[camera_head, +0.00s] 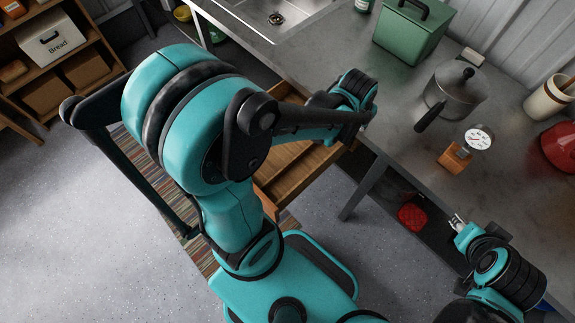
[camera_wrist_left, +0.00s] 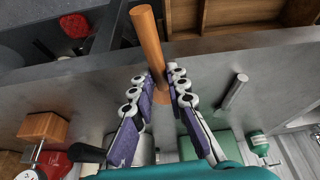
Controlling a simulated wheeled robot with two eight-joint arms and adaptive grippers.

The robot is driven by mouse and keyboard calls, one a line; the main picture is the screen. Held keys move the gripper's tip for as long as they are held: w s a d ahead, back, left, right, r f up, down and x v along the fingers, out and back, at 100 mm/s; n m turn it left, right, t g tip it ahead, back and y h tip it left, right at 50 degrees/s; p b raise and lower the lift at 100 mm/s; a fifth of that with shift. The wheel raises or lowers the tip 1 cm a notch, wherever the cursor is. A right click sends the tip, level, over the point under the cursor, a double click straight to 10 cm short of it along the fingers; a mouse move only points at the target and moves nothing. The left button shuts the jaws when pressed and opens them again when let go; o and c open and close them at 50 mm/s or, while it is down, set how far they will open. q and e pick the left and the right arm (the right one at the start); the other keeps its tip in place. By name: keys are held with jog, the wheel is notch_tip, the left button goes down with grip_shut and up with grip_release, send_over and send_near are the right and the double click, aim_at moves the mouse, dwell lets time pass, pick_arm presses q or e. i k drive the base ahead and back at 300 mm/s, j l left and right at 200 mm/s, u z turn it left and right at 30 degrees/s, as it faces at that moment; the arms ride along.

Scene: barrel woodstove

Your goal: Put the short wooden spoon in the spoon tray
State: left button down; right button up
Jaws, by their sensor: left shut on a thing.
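In the left wrist view my left gripper (camera_wrist_left: 158,76) is shut on a wooden rod-like handle (camera_wrist_left: 148,35), which looks like that of the wooden spoon. In the head view my left arm hides the gripper and spoon. An open wooden drawer (camera_head: 307,163) with dividers lies below the counter edge; it also shows at the top of the left wrist view (camera_wrist_left: 237,14). I cannot tell whether it holds the spoon tray. My right gripper (camera_head: 458,222) is beside the counter's front edge, its opening unclear.
The metal counter (camera_head: 400,125) holds a green box (camera_head: 410,38), a lidded pot (camera_head: 455,92), a gauge on an orange block (camera_head: 455,158), a cream canister (camera_head: 548,98) and a red object (camera_head: 560,147). A red item (camera_head: 412,216) lies below the counter.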

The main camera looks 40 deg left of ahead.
aim_at(284, 189)
jog(key=k+z, duration=0.25)
jog(key=z, duration=0.15)
jog(key=k+z, duration=0.25)
jog(key=z, duration=0.15)
jog(key=k+l+z, duration=0.2)
jog(key=z, duration=0.2)
jog(key=k+j, duration=0.1)
jog(key=j, duration=0.3)
jog(key=k+j, duration=0.1)
jog(key=j, duration=0.25)
jog(key=k+j, duration=0.1)
jog(key=j, duration=0.3)
jog(key=k+j+z, duration=0.1)
jog(key=j, duration=0.3)
jog(key=k+j, duration=0.15)
jog(key=j, duration=0.2)
jog(key=k+j, duration=0.1)
jog(key=j, duration=0.3)
jog(key=k+j, duration=0.15)
jog(key=j, duration=0.2)
jog(key=j+z, duration=0.05)
